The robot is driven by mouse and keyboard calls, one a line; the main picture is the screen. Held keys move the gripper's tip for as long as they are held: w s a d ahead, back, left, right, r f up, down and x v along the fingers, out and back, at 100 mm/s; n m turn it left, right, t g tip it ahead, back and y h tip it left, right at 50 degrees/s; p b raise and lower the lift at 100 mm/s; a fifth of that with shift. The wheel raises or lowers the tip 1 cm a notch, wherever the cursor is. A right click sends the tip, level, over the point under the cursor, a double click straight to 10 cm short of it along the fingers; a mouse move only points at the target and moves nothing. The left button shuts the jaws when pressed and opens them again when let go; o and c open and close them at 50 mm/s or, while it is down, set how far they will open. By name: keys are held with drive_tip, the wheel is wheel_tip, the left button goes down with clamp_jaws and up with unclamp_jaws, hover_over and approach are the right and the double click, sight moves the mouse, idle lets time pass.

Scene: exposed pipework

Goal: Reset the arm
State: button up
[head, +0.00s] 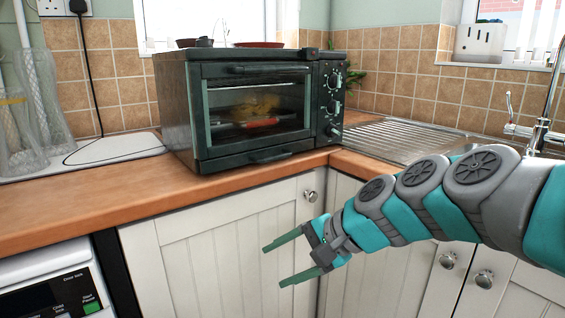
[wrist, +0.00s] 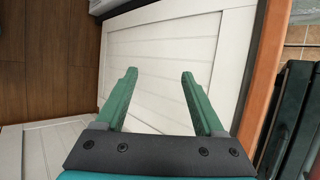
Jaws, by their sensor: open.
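My gripper (head: 282,261) is open and empty, with its two green fingers spread apart. In the head view it hangs in front of the white cupboard doors (head: 215,240), below the edge of the wooden worktop (head: 90,208). My grey and teal arm reaches in from the right side. In the wrist view the gripper (wrist: 159,80) shows both fingers apart over a white cupboard door (wrist: 160,50), with nothing between them.
A black toaster oven (head: 180,110), its door shut with food inside, stands on the worktop. A metal sink drainer (head: 395,138) and tap (head: 540,130) are at the right. Glass vases (head: 38,100) stand left. A white appliance (head: 50,285) is at lower left.

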drive_tip(key=s+d+f+n+g+h, duration=0.2)
drive_tip(key=s+d+f, duration=0.3)
drive_tip(key=s, duration=0.3)
drive_tip(key=s+d+f+n+g+h, duration=0.1)
drive_tip(key=s+d+f+n+h, duration=0.2)
drive_tip(key=s, duration=0.5)
drive_tip(key=s+d+f+n+g+h, duration=0.2)
drive_tip(key=s+d+f+n+h, duration=0.1)
drive_tip(key=s+d+f, duration=0.3)
drive_tip(key=s+f+h, duration=0.1)
drive_tip(key=s, duration=0.1)
drive_tip(key=shift+s+d+f+g, duration=0.3)
drive_tip(key=shift+s+d, duration=0.05)
drive_tip(key=shift+s, duration=0.05)
